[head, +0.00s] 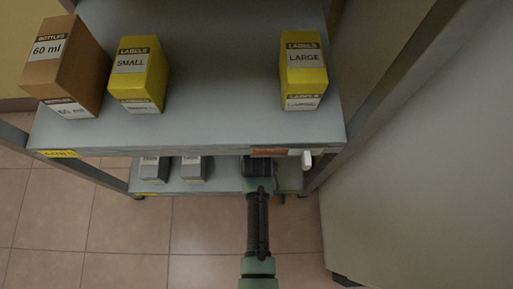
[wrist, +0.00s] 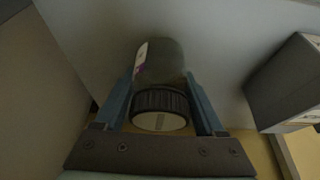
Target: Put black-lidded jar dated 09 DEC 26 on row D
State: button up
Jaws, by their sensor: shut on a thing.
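My gripper (wrist: 160,108) is shut on a dark jar (wrist: 166,62) with a ribbed black lid (wrist: 162,103). In the wrist view the lid faces the camera, with a pale label on its top whose text I cannot read. A white and purple label shows on the jar's left side. In the head view my arm reaches in under the upper shelf (head: 215,100), toward the lower shelf (head: 222,178). The fingertips and the jar are hidden there by the upper shelf. I cannot tell whether the jar touches a surface.
Dark boxes (head: 154,169) stand left of my arm on the lower shelf. A dark box (wrist: 288,84) is at the right in the wrist view. The upper shelf holds a brown bottle box (head: 68,62) and yellow SMALL (head: 139,75) and LARGE (head: 303,72) label boxes. A grey panel (head: 440,170) is at right.

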jog(key=shift+b+x, duration=0.55)
jog(key=shift+x, duration=0.2)
jog(key=shift+r, duration=0.1)
jog(key=o, duration=1.5)
jog(key=shift+o, duration=0.2)
jog(key=p+v, duration=0.8)
jog(key=v, duration=0.4)
jog(key=shift+p, duration=0.35)
jog(key=shift+s, duration=0.1)
